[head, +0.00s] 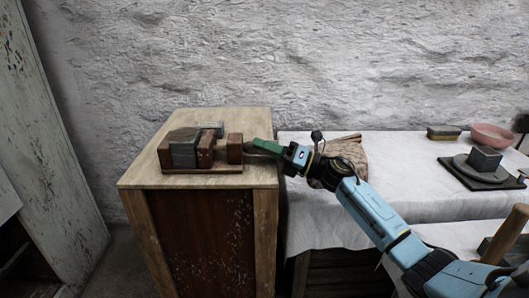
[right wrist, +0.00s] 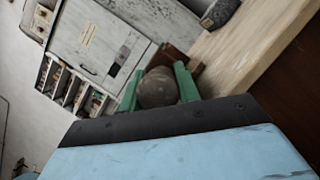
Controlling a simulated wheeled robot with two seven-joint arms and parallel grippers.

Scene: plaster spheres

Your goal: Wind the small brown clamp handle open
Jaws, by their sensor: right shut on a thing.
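The clamp stands on the wooden cabinet top (head: 255,120), with a thin base board, reddish-brown blocks (head: 206,150) and a grey block (head: 184,155) between them. Its small round handle, a dull grey-brown knob (right wrist: 158,88), sits between the green fingers in the right wrist view. A brown block of the clamp (right wrist: 178,58) shows just beyond it. My right gripper (head: 262,147) reaches in from the right at the cabinet's right edge and is shut on the handle. In the head view the fingers mostly hide the handle. My left gripper is in neither view.
A white-covered table (head: 410,160) stands right of the cabinet, with a patterned cloth (head: 345,150) under my right arm. Farther right are a pink bowl (head: 492,136) and a grey block on a dark stand (head: 485,160). A rough wall is behind.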

